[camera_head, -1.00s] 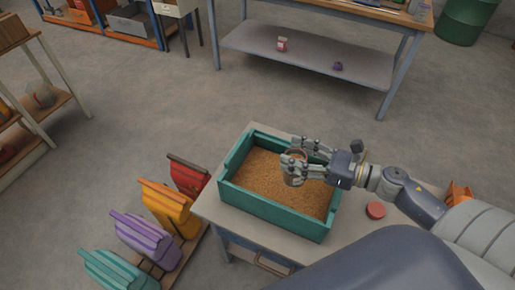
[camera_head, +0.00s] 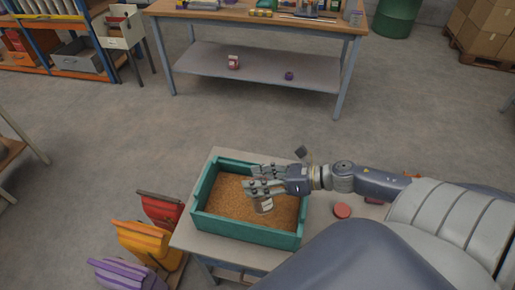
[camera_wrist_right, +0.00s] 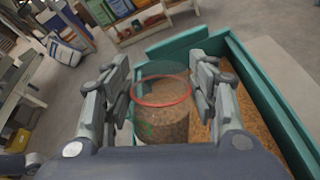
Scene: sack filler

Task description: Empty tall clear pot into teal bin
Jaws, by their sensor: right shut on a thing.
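The teal bin (camera_head: 245,233) sits on a small table and holds orange-brown grain (camera_head: 230,200). My right gripper (camera_head: 262,184) is over the bin, shut on the tall clear pot (camera_head: 264,204). In the right wrist view the pot (camera_wrist_right: 162,112) sits between the two fingers (camera_wrist_right: 162,98). My left gripper is not in view.
A red round lid (camera_head: 342,210) lies on the small table (camera_head: 222,153) right of the bin. Red, orange and purple sacks (camera_head: 150,243) stand in a row at the left. A workbench (camera_head: 255,65) stands at the back, with open floor between.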

